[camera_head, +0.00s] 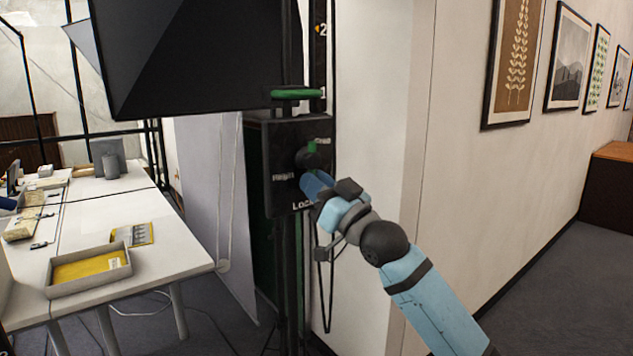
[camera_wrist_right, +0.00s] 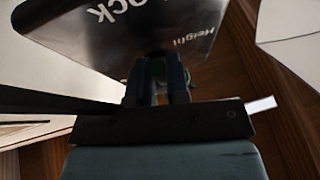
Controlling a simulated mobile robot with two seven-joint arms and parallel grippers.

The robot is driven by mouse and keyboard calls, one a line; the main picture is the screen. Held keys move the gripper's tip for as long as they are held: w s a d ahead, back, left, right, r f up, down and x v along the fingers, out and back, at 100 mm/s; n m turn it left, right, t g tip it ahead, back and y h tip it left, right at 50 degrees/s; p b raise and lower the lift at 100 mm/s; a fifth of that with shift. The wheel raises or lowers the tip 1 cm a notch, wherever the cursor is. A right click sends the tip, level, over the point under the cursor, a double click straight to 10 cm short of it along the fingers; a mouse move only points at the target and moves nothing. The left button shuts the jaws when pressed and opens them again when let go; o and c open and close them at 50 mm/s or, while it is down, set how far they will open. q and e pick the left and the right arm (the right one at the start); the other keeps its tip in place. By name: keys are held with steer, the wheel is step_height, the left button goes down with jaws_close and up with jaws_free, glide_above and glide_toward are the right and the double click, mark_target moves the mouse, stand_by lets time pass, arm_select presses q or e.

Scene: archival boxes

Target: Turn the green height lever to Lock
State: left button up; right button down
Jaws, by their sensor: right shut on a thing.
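The green height lever (camera_head: 311,147) is on a dark control box (camera_head: 270,165) on the black column. Its green part shows just above a round dark hub, near the upper label, which is too small to read surely. "Height" is left of the hub and "Lock" is below it. My right gripper (camera_head: 312,180) reaches the box from the lower right, its fingers at the hub. In the right wrist view my right gripper (camera_wrist_right: 158,78) is shut with a bit of the green lever (camera_wrist_right: 156,68) between its fingers. The fingers hide most of the lever there. My left gripper is not in view.
A white table (camera_head: 185,247) with a grey tray (camera_head: 60,290) stands at left. A white wall (camera_head: 465,190) is close on the right.

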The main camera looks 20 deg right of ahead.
steer(key=c, duration=1.1)
jaws_free()
arm_select(q)
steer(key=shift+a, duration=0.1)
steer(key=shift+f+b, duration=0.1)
steer(key=shift+b, duration=0.45)
arm_select(e)
steer(key=v, duration=1.4)
